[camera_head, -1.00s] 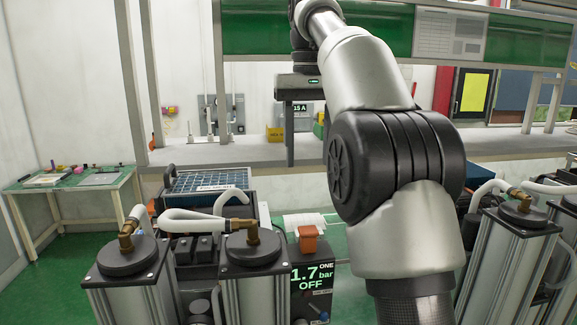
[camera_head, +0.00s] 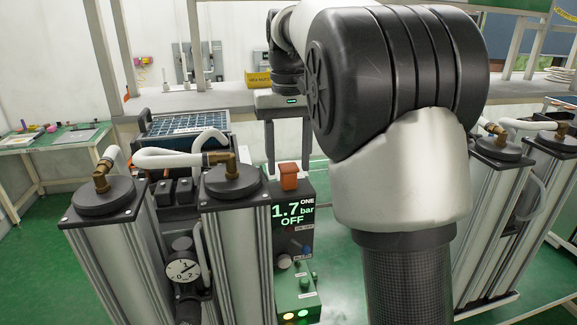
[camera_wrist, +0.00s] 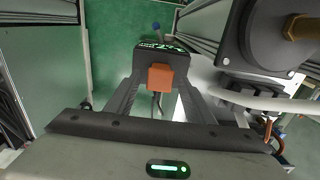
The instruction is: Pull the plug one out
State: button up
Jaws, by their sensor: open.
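The orange plug (camera_head: 289,177) sits upright on top of the dark control unit (camera_head: 293,225), whose green display reads "ONE 1.7 bar OFF". My gripper (camera_head: 288,166) is open and empty and points down over the plug. In the head view its two fingertips are just to either side of the plug's top. In the wrist view the plug (camera_wrist: 160,78) shows between the two fingers (camera_wrist: 160,70), with gaps on both sides. Whether the fingertips reach down past the plug's sides is hard to tell.
Two upright columns with black caps (camera_head: 231,180) and a white hose (camera_head: 165,157) stand just left of the unit. More columns (camera_head: 497,150) stand at the right. A pressure gauge (camera_head: 182,271) sits between the left columns. A shelf bench (camera_head: 200,98) runs behind.

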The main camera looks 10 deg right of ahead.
jog(key=shift+f, duration=0.6)
jog(key=c, duration=1.1)
jog(key=shift+o, duration=0.2)
jog(key=shift+r, duration=0.1)
jog(key=shift+r+p, duration=1.1)
jog(key=shift+r, duration=0.2)
jog(key=o, duration=1.2)
jog(key=shift+o, duration=0.2)
